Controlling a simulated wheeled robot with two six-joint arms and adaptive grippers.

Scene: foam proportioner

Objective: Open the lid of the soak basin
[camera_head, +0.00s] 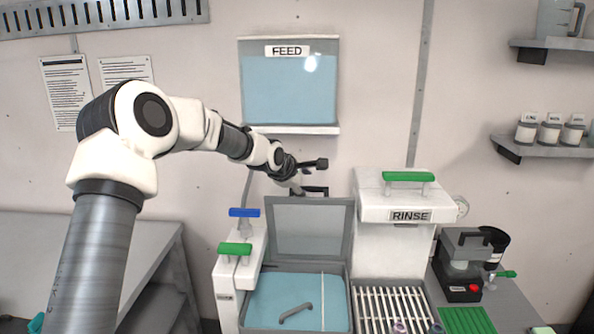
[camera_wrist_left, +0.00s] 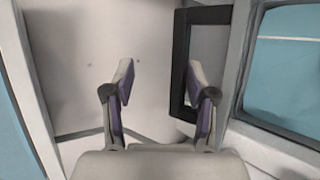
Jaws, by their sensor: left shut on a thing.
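The soak basin (camera_head: 241,318) stands at bottom centre in the head view, with blue liquid inside. Its grey lid (camera_head: 308,230) stands raised, nearly upright, at the back of the basin. My left gripper (camera_head: 308,176) is at the lid's top edge. In the wrist view, a dark handle frame (camera_wrist_left: 180,60) lies beside the right finger of my left gripper (camera_wrist_left: 163,85). The gripper is shut on the handle, though the fingers look well apart and the contact is hard to see. My right gripper is not in view.
A grey bar (camera_head: 296,312) and a thin rod lie in the basin. A white RINSE unit (camera_head: 380,240) and a slatted rack (camera_head: 392,306) stand to the right. Blue and green handles (camera_head: 234,249) stand at the left. The FEED tank (camera_head: 289,90) hangs above.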

